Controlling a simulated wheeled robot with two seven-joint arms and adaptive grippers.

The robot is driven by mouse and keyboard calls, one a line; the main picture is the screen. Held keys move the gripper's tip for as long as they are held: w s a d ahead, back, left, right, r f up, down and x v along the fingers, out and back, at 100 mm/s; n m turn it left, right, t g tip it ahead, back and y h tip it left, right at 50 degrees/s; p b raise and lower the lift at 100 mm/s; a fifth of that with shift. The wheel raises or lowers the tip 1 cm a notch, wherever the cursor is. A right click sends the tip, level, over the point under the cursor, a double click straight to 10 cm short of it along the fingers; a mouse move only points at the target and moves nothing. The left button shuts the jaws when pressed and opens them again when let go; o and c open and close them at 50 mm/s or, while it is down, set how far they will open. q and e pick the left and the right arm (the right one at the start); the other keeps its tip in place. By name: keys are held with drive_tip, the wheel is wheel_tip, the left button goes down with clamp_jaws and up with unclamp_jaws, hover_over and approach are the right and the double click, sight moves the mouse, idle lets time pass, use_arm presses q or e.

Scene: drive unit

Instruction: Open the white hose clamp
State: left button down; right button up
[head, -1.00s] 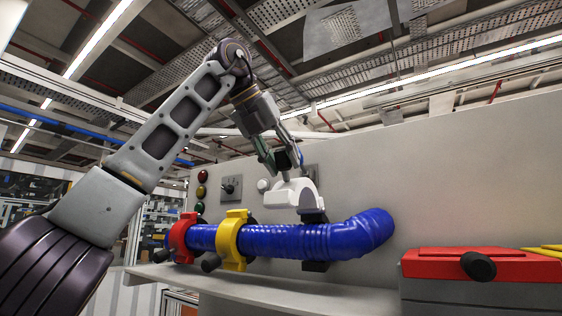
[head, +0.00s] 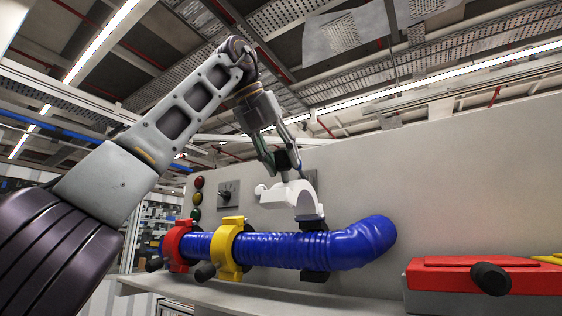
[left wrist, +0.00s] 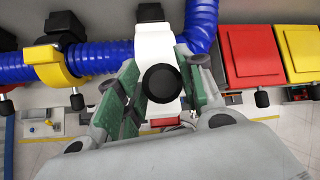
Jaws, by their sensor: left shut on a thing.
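The white hose clamp (head: 292,194) stands above the right part of the blue hose (head: 300,250) in the head view. Its curved upper half is raised off the hose, above a black lower mount (head: 314,262). My left gripper (head: 281,168) reaches down to it from above and is shut on the clamp. In the left wrist view, the gripper's green-padded fingers (left wrist: 160,95) lie on both sides of the white clamp (left wrist: 153,45) and its round black knob (left wrist: 159,83). The clamp's hinge is hard to make out. My right gripper is not in view.
A yellow clamp (head: 229,247) and a red clamp (head: 176,246) sit around the hose to the left, each with a black knob. A red box lid (head: 440,276) with a black knob is at the right. The grey panel (head: 450,190) stands behind.

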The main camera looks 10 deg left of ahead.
use_arm(q)
drive_tip(key=shift+d+r, duration=0.15)
drive_tip(key=shift+r, duration=0.1)
idle(0.6)
drive_tip(key=c, duration=1.2)
unclamp_jaws()
drive_tip(key=shift+c, duration=0.2)
drive_tip(key=shift+o, duration=0.8)
drive_tip(key=shift+s+d, duration=0.1)
drive_tip(key=shift+r, duration=0.1)
drive_tip(key=shift+s+r, duration=0.2)
drive_tip(key=shift+s, duration=0.05)
drive_tip(key=shift+s+a+r, duration=0.45)
drive_tip(key=shift+s, duration=0.05)
